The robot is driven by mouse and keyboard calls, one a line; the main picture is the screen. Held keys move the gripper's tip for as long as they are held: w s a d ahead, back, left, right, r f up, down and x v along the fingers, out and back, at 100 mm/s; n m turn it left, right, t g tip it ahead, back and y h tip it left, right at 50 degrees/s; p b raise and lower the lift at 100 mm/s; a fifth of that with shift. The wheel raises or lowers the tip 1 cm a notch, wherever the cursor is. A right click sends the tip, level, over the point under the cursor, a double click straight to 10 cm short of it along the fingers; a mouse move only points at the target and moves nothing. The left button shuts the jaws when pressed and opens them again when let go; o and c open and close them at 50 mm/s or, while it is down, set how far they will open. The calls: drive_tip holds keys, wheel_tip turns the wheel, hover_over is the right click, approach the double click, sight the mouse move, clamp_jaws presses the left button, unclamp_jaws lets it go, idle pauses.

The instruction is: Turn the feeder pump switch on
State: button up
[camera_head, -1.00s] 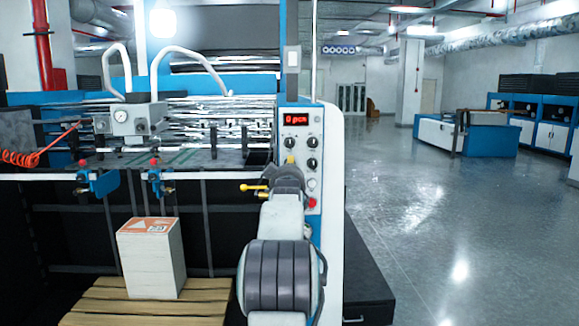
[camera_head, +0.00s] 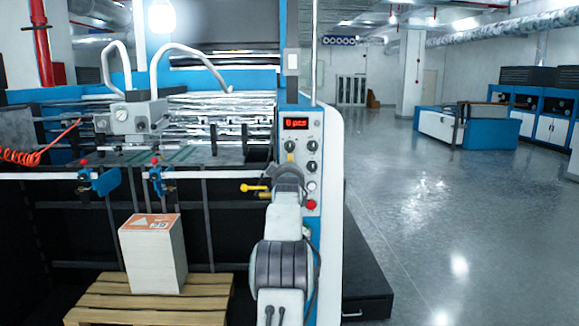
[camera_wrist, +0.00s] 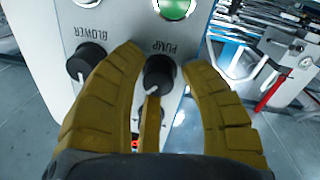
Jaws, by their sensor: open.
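The pump switch (camera_wrist: 158,74) is a round black knob with a white pointer line, beside the upside-down label PUMP in the wrist view. Its pointer is aimed down and slightly left there. My gripper (camera_wrist: 160,62) is open, with yellow-brown fingers on the left and right of this knob and another finger below it. I cannot tell whether any finger touches it. In the head view my gripper (camera_head: 290,163) is in front of the control panel (camera_head: 318,127), hiding part of it.
A similar blower knob (camera_wrist: 88,62) sits just left of my left finger in the wrist view, and a green button (camera_wrist: 173,8) is above. The panel has a red display (camera_head: 296,124) and a red button (camera_head: 311,204). A paper stack (camera_head: 153,262) stands on a pallet (camera_head: 150,305).

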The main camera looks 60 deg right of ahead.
drive_tip(key=shift+d, duration=0.1)
idle(0.3)
drive_tip(key=shift+r, duration=0.1)
clamp_jaws()
